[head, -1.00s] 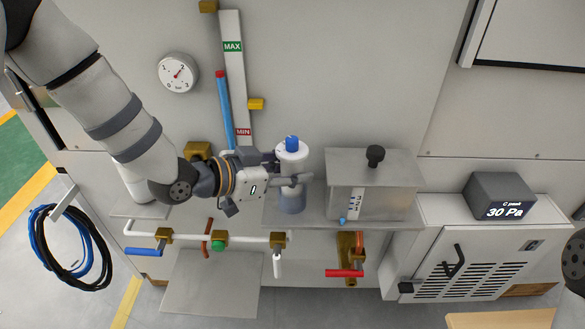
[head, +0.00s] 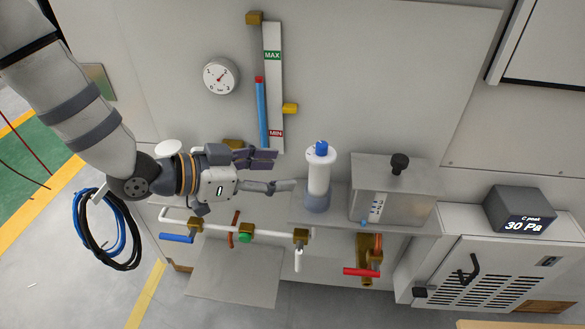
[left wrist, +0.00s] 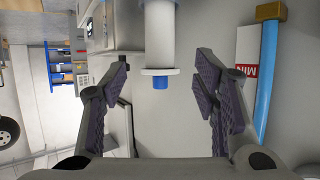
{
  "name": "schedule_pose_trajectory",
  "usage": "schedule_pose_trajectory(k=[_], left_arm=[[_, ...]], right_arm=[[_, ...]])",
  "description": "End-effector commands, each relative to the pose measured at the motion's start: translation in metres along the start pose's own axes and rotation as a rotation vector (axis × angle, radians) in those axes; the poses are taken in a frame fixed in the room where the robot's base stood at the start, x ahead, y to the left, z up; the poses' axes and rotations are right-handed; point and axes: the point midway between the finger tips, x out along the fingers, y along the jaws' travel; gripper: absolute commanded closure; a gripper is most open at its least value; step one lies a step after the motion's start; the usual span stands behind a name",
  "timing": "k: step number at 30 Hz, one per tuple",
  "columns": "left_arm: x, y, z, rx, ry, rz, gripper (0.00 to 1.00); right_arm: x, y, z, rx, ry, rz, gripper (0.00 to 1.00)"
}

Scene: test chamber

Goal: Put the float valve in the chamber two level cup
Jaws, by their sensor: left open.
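The float valve is a white cylinder (head: 319,178) with a wide white collar and a blue knob on top. It stands upright with its lower end in a grey-blue level cup (head: 316,203) on a metal shelf. My left gripper (head: 283,172) is open and empty, just left of the valve and apart from it. In the left wrist view, the valve (left wrist: 160,38) shows upside down ahead of the gap between my open fingers (left wrist: 164,80). My right gripper is not in view.
A metal box (head: 392,192) with a black knob stands close right of the valve. A pipe with taps (head: 245,231) runs below the shelf. A gauge (head: 220,75) and a MAX/MIN level scale (head: 273,90) are on the wall behind. A grey display box (head: 519,209) is at right.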

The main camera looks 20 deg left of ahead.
Motion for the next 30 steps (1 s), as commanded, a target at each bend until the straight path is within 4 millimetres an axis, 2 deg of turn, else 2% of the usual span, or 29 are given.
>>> schedule_pose_trajectory(k=[5,7,8,11,12,14,15,18,21,23,30], left_arm=[[-0.006,0.001,0.003,-0.004,-0.006,0.0,0.45],[-0.003,0.006,0.024,-0.05,-0.069,-0.005,0.45],[-0.001,0.013,0.043,-0.092,-0.127,-0.011,0.45],[-0.008,0.052,0.14,-0.297,-0.433,-0.064,0.45],[-0.02,0.073,0.182,-0.379,-0.575,-0.096,0.45],[-0.048,0.108,0.236,-0.482,-0.777,-0.147,0.45],[-0.071,0.131,0.265,-0.538,-0.902,-0.182,0.45],[-0.126,0.178,0.312,-0.626,-1.151,-0.265,0.45],[-0.164,0.205,0.331,-0.664,-1.297,-0.321,0.45],[-0.175,0.212,0.335,-0.674,-1.335,-0.341,0.45],[-0.178,0.212,0.336,-0.678,-1.343,-0.35,0.45]], right_arm=[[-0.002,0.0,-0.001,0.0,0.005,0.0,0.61],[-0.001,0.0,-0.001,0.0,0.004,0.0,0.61],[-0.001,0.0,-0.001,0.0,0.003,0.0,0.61],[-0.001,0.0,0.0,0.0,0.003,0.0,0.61],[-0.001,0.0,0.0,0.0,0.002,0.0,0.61],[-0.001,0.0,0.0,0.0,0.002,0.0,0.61],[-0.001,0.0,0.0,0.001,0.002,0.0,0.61],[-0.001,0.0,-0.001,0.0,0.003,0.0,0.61],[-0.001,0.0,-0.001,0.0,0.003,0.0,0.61],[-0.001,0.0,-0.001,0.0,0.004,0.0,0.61],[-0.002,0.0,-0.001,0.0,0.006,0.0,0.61]])
